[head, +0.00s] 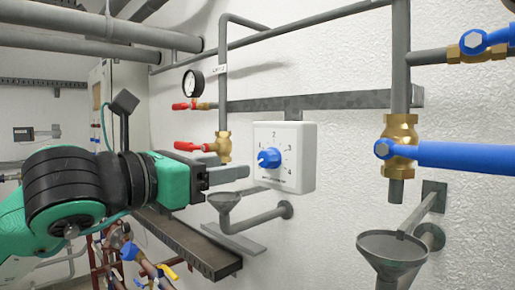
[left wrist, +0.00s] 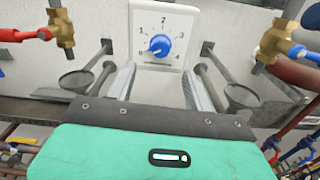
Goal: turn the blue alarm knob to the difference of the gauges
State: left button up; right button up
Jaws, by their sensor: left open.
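The blue alarm knob (head: 269,158) sits on the front of a white box (head: 297,172) on the wall, inside a printed scale from 0 to 4. It also shows in the left wrist view (left wrist: 160,45), where its white mark points left, near 0. My left gripper (head: 234,167) is open and empty, left of the box and apart from the knob. In the left wrist view its two fingers (left wrist: 159,74) stand apart below the knob. A round gauge (head: 193,83) hangs on the wall at upper left; its needle is too small to read. No second gauge shows clearly. My right gripper is out of view.
Drain funnels flank the box, left (head: 224,201) and right (head: 392,249). A brass valve with a blue lever (head: 465,156) is to the right. Red-handled valves (head: 188,146) are to the left. A grey rail (head: 340,100) runs above the box. The space before the knob is clear.

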aim_at(262, 161)
pick_arm(q)
jog(key=p+x, duration=0.3)
jog(key=x, duration=0.4)
jog(key=shift+r+p, duration=0.1)
jog(key=shift+p, duration=0.25)
jog(key=shift+w+d+p, duration=0.3)
jog(key=shift+w+d, duration=0.15)
jog(key=c, duration=1)
